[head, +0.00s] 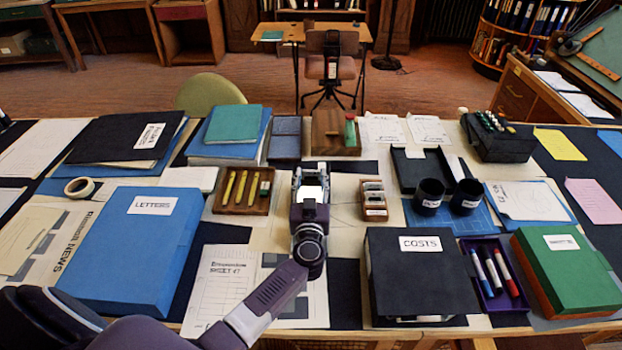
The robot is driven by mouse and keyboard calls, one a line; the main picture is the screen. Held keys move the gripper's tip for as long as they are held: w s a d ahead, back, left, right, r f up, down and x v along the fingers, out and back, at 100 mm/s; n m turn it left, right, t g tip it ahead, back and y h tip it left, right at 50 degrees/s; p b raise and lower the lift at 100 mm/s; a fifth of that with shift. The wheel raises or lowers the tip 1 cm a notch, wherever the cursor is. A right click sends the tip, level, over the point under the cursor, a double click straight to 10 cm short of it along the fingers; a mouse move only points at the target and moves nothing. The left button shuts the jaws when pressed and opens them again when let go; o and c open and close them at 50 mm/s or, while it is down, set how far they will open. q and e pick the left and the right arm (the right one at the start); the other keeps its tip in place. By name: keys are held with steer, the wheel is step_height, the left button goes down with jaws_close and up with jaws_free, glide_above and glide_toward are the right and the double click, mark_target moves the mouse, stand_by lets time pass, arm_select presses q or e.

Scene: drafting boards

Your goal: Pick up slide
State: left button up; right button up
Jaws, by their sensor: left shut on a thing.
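My left gripper (311,184) is over the middle of the table, its arm coming in from the lower left. It is shut on a small white piece, which looks like the slide (312,194). The gripper hides part of the slide, and I cannot tell whether it is clear of the surface below. A small wooden rack with several pale slide-like pieces (373,199) stands just right of the gripper. My right gripper is not in view.
A wooden tray with yellow pencils (262,208) lies close on the left. A wooden box (335,133) stands behind the gripper. Two dark cups (428,196) are at the right. A blue letters box (133,245) and a black costs binder (421,275) flank the front.

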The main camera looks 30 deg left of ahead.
arm_select(q)
step_height(320, 180, up, 18)
steer(key=p, duration=0.8)
steer(key=s+d+m+t+h, duration=0.1)
steer(key=s+d+h, duration=0.3)
steer(key=s, duration=1)
steer(key=s+d+m+h, duration=0.3)
steer(key=s+d, duration=0.5)
steer(key=s, duration=0.7)
steer(key=shift+d+m+t+h+b, duration=0.35)
steer(key=shift+d+m+t+h, duration=0.05)
steer(key=shift+m, duration=0.2)
steer(key=shift+d, duration=0.1)
steer(key=w+a+n+g+y, duration=0.1)
steer(key=w+a+y, duration=0.3)
steer(key=w, duration=1)
steer(key=w+a+r+n+y+p, duration=0.1)
steer(key=w+a+n+y, duration=0.2)
steer(key=w+a, duration=0.6)
steer(key=w+n, duration=0.1)
steer(key=w, duration=0.5)
steer(key=shift+r+g+y, duration=0.3)
steer(key=shift+g+y, duration=0.1)
